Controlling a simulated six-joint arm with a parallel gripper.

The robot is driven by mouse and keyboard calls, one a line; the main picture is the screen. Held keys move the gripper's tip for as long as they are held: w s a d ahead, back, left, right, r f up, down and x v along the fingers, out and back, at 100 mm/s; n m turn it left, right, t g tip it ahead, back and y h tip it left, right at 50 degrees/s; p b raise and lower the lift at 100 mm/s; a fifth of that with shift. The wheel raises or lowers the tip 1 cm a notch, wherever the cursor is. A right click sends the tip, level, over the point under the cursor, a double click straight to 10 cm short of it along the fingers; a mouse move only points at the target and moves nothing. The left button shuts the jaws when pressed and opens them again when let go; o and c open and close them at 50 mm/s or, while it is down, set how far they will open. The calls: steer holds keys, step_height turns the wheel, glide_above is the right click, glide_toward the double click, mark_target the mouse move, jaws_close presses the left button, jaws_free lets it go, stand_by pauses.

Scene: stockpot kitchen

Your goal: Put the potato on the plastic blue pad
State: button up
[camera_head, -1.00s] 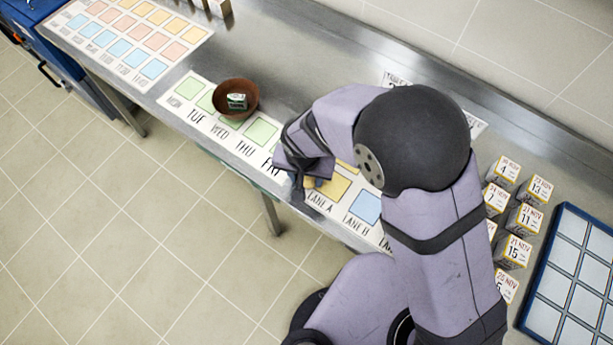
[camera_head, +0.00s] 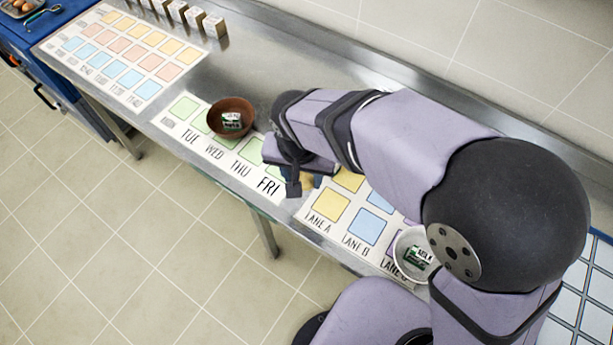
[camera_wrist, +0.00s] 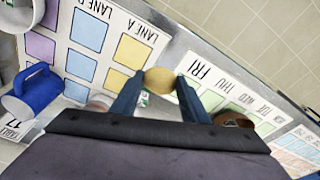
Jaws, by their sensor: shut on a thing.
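My gripper (camera_head: 304,186) is shut on a tan, rounded potato (camera_wrist: 158,80). In the wrist view the potato sits between the two blue fingertips. In the head view only a small part of it shows beside the fingers, between the FRI end of the weekday sheet and the lane sheet. Its height above the counter is hard to tell. The lane sheet (camera_head: 317,229) carries flat coloured pads, with a blue pad (camera_head: 366,227) beside the yellow one of Lane A. A blue pad also shows in the wrist view (camera_wrist: 89,31). I cannot tell whether these are plastic.
A brown bowl (camera_head: 216,105) holding a small carton stands on the weekday sheet. A white bowl (camera_head: 402,246) with a carton is on the lane sheet. A blue mug (camera_wrist: 35,95) shows in the wrist view. A blue-rimmed tray is at the far right, partly behind my arm.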

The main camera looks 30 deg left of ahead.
mark_target(304, 175)
steer(key=shift+r, duration=0.1)
step_height(304, 175, up, 10)
steer(key=f, duration=0.1)
steer(key=w+d+r+p, duration=0.2)
steer(key=w+p, duration=0.1)
steer(key=w, duration=2.4)
steer(key=w+d+f+p, duration=0.2)
steer(key=w+d, duration=0.9)
steer(key=shift+f+p, duration=1.8)
steer(key=shift+f, duration=5.65)
steer(key=shift+f, duration=0.1)
